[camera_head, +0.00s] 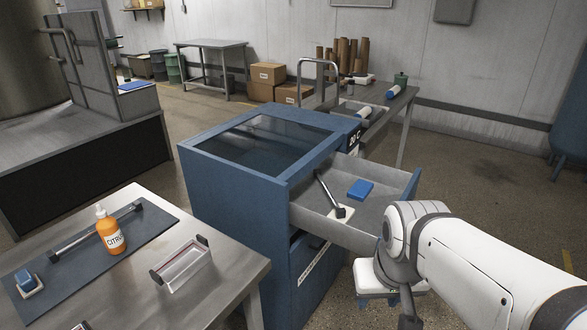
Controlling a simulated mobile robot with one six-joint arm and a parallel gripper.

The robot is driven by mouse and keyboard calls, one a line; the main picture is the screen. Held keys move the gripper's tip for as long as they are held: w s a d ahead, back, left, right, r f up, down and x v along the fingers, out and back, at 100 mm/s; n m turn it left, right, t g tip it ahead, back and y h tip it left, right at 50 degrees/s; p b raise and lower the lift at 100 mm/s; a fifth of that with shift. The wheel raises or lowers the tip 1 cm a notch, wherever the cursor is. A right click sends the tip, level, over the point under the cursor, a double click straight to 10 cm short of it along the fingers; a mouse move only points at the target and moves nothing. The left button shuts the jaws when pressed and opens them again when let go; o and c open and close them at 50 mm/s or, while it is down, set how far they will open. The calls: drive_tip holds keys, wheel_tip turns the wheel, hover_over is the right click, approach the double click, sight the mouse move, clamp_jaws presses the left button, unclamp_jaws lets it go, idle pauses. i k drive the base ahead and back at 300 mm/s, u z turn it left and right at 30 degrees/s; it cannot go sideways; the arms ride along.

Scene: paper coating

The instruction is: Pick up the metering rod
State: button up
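A long silver rod with dark ends (95,232), which looks like the metering rod, lies on the dark mat (62,268) on the metal table at lower left. An orange bottle labelled CITRUS (110,233) stands close in front of it and hides a small part of the view there. My white arm comes in from the right. Its end hangs beside the open drawer, far to the right of the rod. The gripper area (385,297) is at the bottom, partly hidden by my own arm; its fingers are not clear, and I see nothing held.
A clear tray with dark ends (183,266) and a blue-and-white block (27,283) share the left table. The blue cabinet (232,205) stands between that table and my arm. Its drawer (375,222) is open, holding a blue block (361,189) and a dark-handled item.

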sight(340, 213)
drive_tip(key=i, duration=1)
drive_tip(key=u, duration=0.05)
